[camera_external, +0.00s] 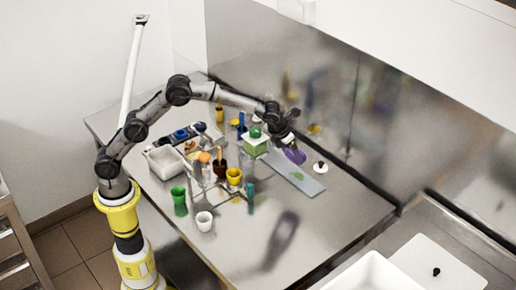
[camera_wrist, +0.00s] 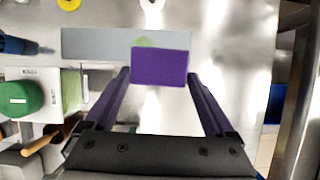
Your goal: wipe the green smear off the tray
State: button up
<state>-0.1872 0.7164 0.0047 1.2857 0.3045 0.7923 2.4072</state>
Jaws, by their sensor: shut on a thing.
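A flat grey tray (camera_external: 313,187) lies on the steel worktop, and it also shows in the wrist view (camera_wrist: 90,43). A green smear (camera_external: 297,176) is on it. In the wrist view the smear (camera_wrist: 145,41) shows just beyond the purple block's upper edge, and part of it may be hidden. My gripper (camera_external: 287,147) is shut on a purple block (camera_wrist: 160,68), which looks like a sponge. The block (camera_external: 295,156) is over or near the tray; I cannot tell if it touches it. The fingers (camera_wrist: 158,78) hold it by its two sides.
A green-topped container (camera_external: 255,147) stands left of the tray. A white disc with a dark knob (camera_external: 320,167) is at the tray's right. A yellow cup (camera_external: 234,176), green cup (camera_external: 180,203) and white cup (camera_external: 204,221) stand nearer. A steel wall stands behind.

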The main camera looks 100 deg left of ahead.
send_over(301, 181)
jog(key=d, duration=0.1)
notch_tip(301, 181, down, 5)
jog(key=shift+s+a+f, duration=0.1)
jog(key=shift+s+f, duration=0.05)
jog(key=shift+f, duration=1.2)
jog(key=shift+s+d+f, duration=0.1)
jog(key=shift+s+f, duration=0.05)
jog(key=shift+f, duration=1.15)
jog(key=shift+s+a+f, duration=0.1)
jog(key=shift+s+f, duration=0.05)
jog(key=shift+f, duration=1.2)
jog(key=shift+s+a+f, duration=0.4)
jog(key=shift+a+f, duration=0.05)
jog(key=shift+f, duration=0.1)
jog(key=shift+s+a, duration=2.2)
jog(key=shift+s, duration=0.15)
jog(key=shift+w+d, duration=2.8)
notch_tip(301, 181, up, 8)
jog(key=shift+a, duration=0.15)
jog(key=shift+r, duration=0.1)
